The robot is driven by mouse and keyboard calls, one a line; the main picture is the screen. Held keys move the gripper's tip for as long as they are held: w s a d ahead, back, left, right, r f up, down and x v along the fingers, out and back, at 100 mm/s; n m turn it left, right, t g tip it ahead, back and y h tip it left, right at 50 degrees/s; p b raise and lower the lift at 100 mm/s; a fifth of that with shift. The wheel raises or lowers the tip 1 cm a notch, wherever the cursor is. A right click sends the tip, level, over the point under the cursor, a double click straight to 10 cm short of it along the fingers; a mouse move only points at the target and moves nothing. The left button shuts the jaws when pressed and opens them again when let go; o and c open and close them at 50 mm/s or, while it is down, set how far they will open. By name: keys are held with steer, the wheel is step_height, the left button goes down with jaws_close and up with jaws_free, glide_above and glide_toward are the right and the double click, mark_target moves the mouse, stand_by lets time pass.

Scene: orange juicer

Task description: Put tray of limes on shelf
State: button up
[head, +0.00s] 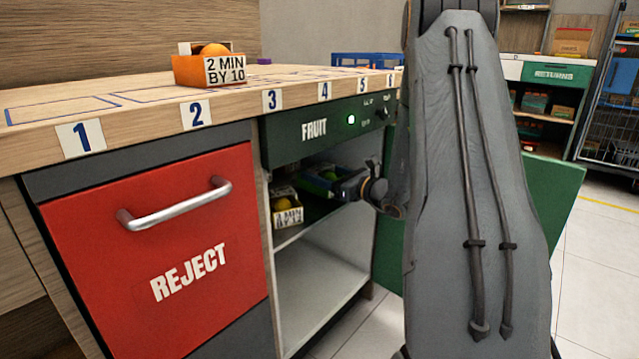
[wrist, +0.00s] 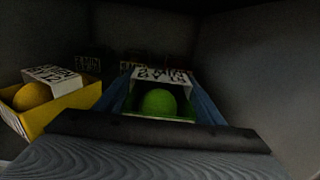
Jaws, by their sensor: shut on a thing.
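My gripper (head: 348,186) reaches into the open FRUIT cabinet, above the upper shelf (head: 291,236). In the wrist view its two blue-grey fingers (wrist: 160,92) are shut on the sides of a small green tray (wrist: 136,110). A round green lime (wrist: 158,103) and a white lettered label (wrist: 160,76) show in it. In the head view the green tray (head: 316,183) is partly hidden by the gripper and cabinet shadow. I cannot tell whether the tray touches the shelf.
A yellow tray (wrist: 75,102) with a yellow fruit stands left of the held tray. More labelled trays (wrist: 88,63) stand dimly behind. The green cabinet door (head: 548,190) is open at right. An orange tray (head: 190,72) stands on the counter. The lower compartment looks empty.

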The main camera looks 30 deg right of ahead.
steer(key=shift+f, duration=0.8)
steer(key=shift+f, duration=0.15)
steer(key=o, duration=1.3)
steer(key=shift+c, duration=0.2)
steer(key=shift+r, duration=0.2)
steer(key=p+v, duration=0.4)
steer(key=v, duration=0.8)
